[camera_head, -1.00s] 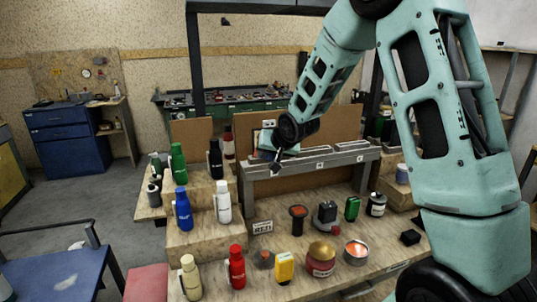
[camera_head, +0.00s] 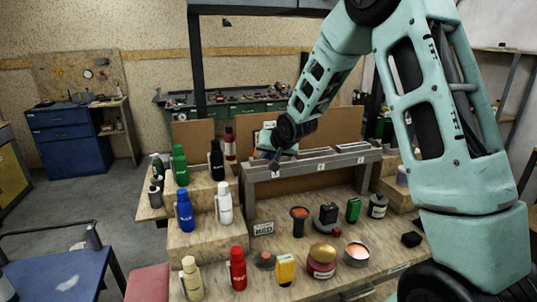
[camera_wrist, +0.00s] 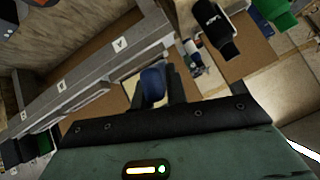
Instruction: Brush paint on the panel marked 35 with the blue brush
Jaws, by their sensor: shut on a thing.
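My gripper (camera_head: 273,158) is at the left end of the grey raised rack, in front of a pale upright panel (camera_head: 262,136). In the wrist view its dark fingers (camera_wrist: 155,82) are shut on a blue rounded thing (camera_wrist: 152,86), which looks like the blue brush's handle. The brush's bristles are hidden. A pale surface shows behind the fingers in the wrist view. I cannot read a 35 on any panel, and cannot tell whether the brush touches the pale panel.
The grey slotted rack (camera_head: 313,165) stands on the wooden bench, with small marked labels on its front. A green bottle (camera_head: 180,165), black bottle (camera_head: 216,160), blue bottle (camera_head: 184,210) and white bottle (camera_head: 224,203) stand left.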

